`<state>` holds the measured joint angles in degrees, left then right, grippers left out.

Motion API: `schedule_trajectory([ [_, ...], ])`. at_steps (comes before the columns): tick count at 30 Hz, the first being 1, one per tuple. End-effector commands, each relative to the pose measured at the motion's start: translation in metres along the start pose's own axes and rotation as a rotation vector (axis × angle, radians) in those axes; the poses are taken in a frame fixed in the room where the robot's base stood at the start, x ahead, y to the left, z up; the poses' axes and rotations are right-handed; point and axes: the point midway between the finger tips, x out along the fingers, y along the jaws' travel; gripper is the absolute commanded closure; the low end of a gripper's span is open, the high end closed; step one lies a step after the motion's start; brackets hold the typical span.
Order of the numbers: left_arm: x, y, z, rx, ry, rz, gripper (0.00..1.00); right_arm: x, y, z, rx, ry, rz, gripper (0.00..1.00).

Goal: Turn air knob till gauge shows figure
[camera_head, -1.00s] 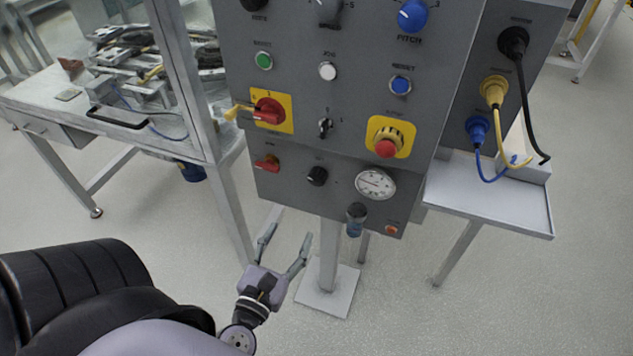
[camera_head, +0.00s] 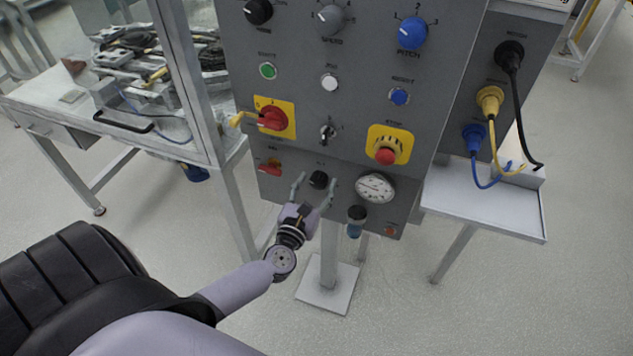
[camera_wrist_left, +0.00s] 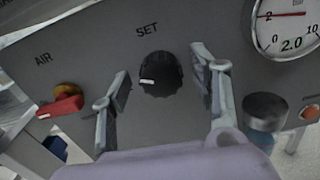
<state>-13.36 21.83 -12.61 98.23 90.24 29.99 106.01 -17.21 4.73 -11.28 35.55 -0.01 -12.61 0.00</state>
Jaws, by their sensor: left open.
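The black air knob (camera_head: 318,179), marked SET in the left wrist view (camera_wrist_left: 159,77), sits low on the grey panel; its white mark points left. The round white gauge (camera_head: 376,188) is to its right. In the wrist view the gauge (camera_wrist_left: 288,32) is cut off at the top; its red needle points left near a 2, and "2.0" is printed below. My left gripper (camera_head: 315,186) is open, its fingers on either side of the knob and apart from it in the wrist view. My right gripper is out of view.
A red AIR handle (camera_wrist_left: 60,107) is left of the knob. A blue-bowled filter (camera_head: 356,222) hangs below the gauge. A red emergency stop (camera_head: 386,156) and a red switch (camera_head: 273,118) are above. A frame post (camera_head: 190,80) stands at left.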

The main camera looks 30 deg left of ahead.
Motion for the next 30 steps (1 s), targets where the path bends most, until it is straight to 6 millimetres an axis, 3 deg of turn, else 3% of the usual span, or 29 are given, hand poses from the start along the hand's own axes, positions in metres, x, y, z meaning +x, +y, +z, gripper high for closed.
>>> schedule_trajectory([
  [11,0.0068,-0.0002,-0.0004,-0.001,0.001,0.0,0.44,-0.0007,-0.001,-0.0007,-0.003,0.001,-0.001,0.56],
  [30,0.0064,-0.0002,-0.0004,-0.001,0.001,0.0,0.86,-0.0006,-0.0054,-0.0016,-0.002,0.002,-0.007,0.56],
])
